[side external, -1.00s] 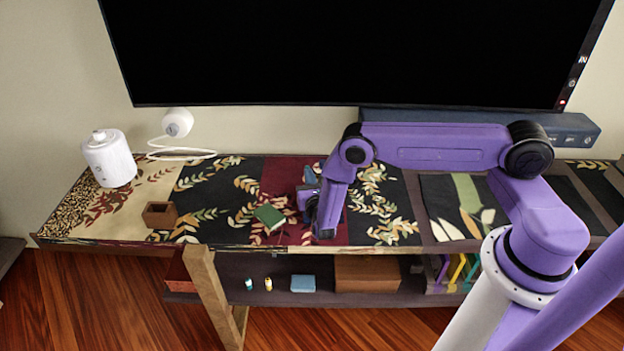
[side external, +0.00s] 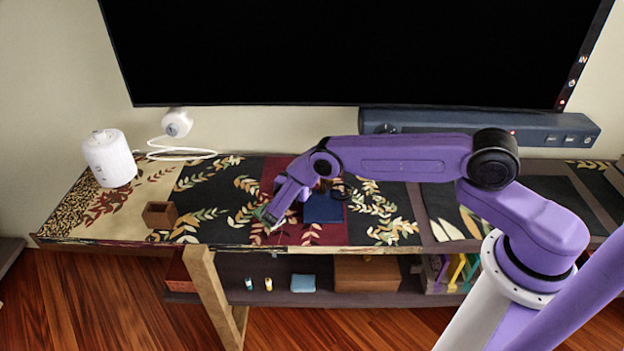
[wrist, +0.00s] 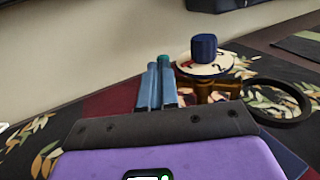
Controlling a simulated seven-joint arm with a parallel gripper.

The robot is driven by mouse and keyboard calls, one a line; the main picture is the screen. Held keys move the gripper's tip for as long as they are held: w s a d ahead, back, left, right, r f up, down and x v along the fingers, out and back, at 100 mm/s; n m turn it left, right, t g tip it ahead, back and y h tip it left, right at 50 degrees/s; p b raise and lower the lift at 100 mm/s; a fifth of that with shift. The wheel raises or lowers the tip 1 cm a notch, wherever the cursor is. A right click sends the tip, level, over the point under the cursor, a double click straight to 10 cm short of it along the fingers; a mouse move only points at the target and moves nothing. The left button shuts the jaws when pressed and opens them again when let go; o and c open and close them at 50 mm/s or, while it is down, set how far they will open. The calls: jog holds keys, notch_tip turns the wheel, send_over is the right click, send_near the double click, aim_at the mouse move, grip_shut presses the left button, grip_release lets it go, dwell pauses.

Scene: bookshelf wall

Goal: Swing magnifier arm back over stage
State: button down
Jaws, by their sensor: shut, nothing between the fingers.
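My gripper (side external: 268,220) is low over the shelf top, left of a dark blue base (side external: 323,208). In the wrist view its two blue-grey fingers (wrist: 159,78) are together and empty. Right of them in that view is a cream numbered disc (wrist: 205,65) with a dark blue knob (wrist: 204,48) on top, on brown posts. My arm hides much of this device in the side view. I cannot tell which part is the stage.
A small green piece (side external: 262,213) is mostly hidden by my gripper; green also shows behind the fingertips. A brown open box (side external: 160,215) and a white canister (side external: 109,158) are at left. A large screen (side external: 350,50) and a dark soundbar (side external: 480,125) are behind.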

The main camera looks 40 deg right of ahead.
jog(key=shift+x, duration=1.8)
jog(key=shift+w, duration=0.1)
jog(key=shift+a, duration=0.1)
dwell(0.4)
jog(key=v, duration=1.7)
jog(key=w+d+r+m+g+y, duration=0.3)
jog(key=w+r+m+y, duration=0.15)
jog(key=m, duration=1.05)
jog(key=w+d+r+m+g+y, duration=0.35)
jog(key=r+m+y, duration=0.2)
jog(key=m, duration=1.05)
jog(key=s+d+f, duration=0.1)
jog(key=d+f, duration=0.6)
jog(key=d, duration=0.1)
jog(key=shift+s+d+f+h, duration=0.15)
jog(key=shift+d+f+h, duration=0.1)
jog(key=shift+h, duration=0.15)
